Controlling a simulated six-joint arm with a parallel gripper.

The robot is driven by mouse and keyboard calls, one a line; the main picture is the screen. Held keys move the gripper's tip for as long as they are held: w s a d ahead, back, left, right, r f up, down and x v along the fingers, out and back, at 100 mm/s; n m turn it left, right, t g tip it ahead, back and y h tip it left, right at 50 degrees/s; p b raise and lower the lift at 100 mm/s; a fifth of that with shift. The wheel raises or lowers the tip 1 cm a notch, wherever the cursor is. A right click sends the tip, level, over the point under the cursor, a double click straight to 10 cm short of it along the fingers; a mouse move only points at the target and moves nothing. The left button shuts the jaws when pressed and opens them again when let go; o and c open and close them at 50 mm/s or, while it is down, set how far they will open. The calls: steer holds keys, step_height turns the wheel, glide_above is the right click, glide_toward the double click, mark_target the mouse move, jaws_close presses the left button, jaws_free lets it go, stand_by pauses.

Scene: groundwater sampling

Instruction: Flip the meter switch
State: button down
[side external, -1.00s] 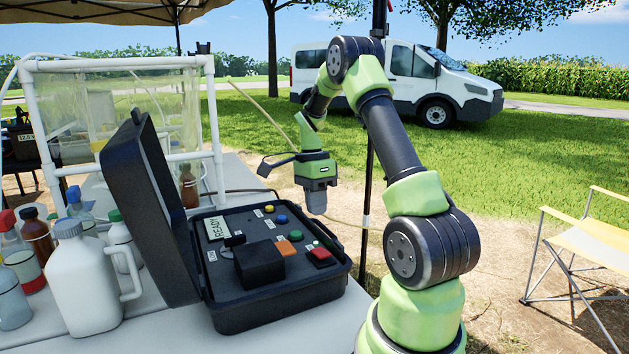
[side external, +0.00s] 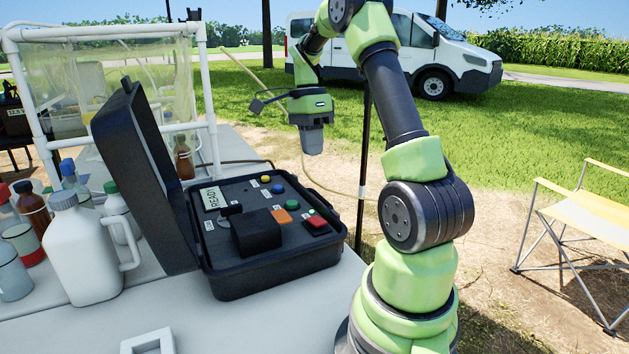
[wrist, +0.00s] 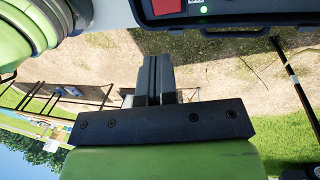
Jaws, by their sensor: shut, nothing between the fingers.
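The meter is an open black case (side external: 270,285) on the white table, its lid (side external: 135,165) raised on the left. I cannot tell which part is the switch. My gripper (side external: 313,150) hangs pointing down, above and behind the case's far right side, apart from it. In the wrist view its two fingers (wrist: 155,80) are together and empty. The case's edge (wrist: 215,15) shows at the top there, with a red control (wrist: 168,6) and a green light.
A white jug (side external: 85,255) and several bottles stand left of the case. A white pipe frame (side external: 105,35) with clear sheeting stands behind. A small white square frame (side external: 148,342) lies at the table's front. A dark pole (side external: 363,165) stands behind my arm; a folding chair (side external: 585,215) is at right.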

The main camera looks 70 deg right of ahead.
mark_target(319, 221)
steer(key=f, duration=0.4)
steer(key=s+a+f, duration=0.1)
steer(key=f, duration=0.4)
steer(key=s+a+f, duration=0.1)
steer(key=f, duration=0.3)
steer(key=shift+f, duration=0.4)
steer(key=shift+s+a+f, duration=0.15)
steer(key=shift+f, duration=0.3)
